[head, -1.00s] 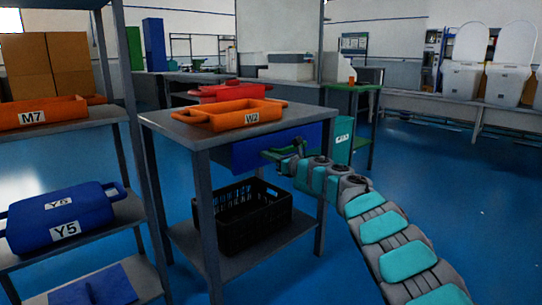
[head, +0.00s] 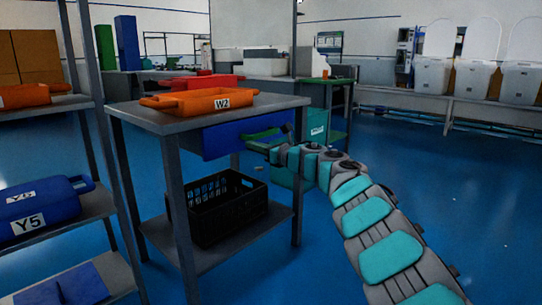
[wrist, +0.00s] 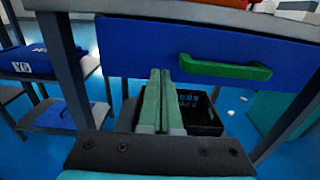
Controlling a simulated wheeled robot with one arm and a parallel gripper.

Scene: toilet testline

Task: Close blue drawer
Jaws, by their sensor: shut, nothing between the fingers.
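The blue drawer (head: 222,140) sits under the top of the grey table (head: 150,118). Its front also fills the upper part of the wrist view (wrist: 140,42), close below the table edge. Any gap behind the front cannot be made out. The green handle (wrist: 225,69) runs across the drawer front, right of the fingertips. My gripper (wrist: 160,72) has its green fingers together, empty, pointing at the lower part of the drawer front. Whether the tips touch it is unclear. In the head view my gripper (head: 264,141) is beside the drawer's right part, partly hiding it.
An orange bin marked W2 (head: 200,104) stands on the table, and a black crate (head: 215,215) on its lower shelf. A rack at left holds a blue bin marked Y5 (head: 45,207). A table leg (head: 297,190) is near my arm. Floor at right is clear.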

